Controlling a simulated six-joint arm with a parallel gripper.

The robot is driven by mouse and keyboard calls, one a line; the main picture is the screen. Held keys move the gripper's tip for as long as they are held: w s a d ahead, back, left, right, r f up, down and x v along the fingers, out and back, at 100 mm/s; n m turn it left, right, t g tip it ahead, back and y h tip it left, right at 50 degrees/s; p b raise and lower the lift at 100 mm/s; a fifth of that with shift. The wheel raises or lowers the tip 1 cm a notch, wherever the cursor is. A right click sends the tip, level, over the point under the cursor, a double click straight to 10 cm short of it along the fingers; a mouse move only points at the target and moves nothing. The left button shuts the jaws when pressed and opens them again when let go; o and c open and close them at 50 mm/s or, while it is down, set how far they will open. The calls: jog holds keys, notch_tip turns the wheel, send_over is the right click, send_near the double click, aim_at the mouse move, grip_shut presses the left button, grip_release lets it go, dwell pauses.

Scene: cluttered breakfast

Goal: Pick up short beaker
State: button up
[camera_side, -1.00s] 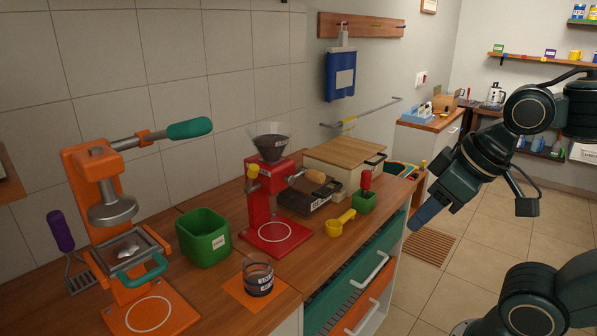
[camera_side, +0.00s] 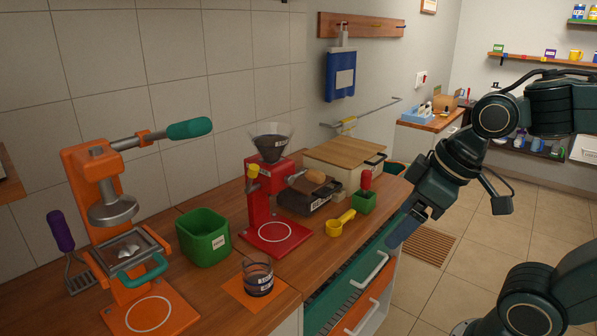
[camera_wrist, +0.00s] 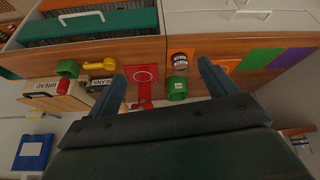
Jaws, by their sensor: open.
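The short beaker (camera_side: 258,279) is a small clear glass with dark contents and a printed label. It stands upright on an orange mat (camera_side: 236,287) near the counter's front edge. In the wrist view the beaker (camera_wrist: 180,63) shows beyond and between my fingers, beside the green bin. My gripper (camera_side: 400,232) hangs in the air to the right of the counter, well apart from the beaker. In the wrist view my gripper (camera_wrist: 162,80) has its two blue fingers wide apart with nothing between them.
A green bin (camera_side: 204,238) stands behind the beaker, and a red grinder (camera_side: 268,190) to its right. An orange press (camera_side: 100,195) is at the left. A yellow scoop (camera_side: 340,223) and a small green box (camera_side: 364,202) lie further right. Drawers (camera_side: 352,285) are below the counter.

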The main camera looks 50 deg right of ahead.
jog(key=w+a+f+n+g+y, duration=0.1)
jog(key=w+a+f+n+y, duration=0.2)
jog(key=w+f+n, duration=0.25)
jog(key=n+t+y, duration=0.1)
jog(key=t+y, duration=0.5)
jog(key=y, duration=0.1)
send_near(270, 261)
jog(key=shift+s+d+r, duration=0.2)
jog(key=shift+s, duration=0.05)
jog(key=shift+x, duration=4.25)
jog(key=shift+f, duration=0.1)
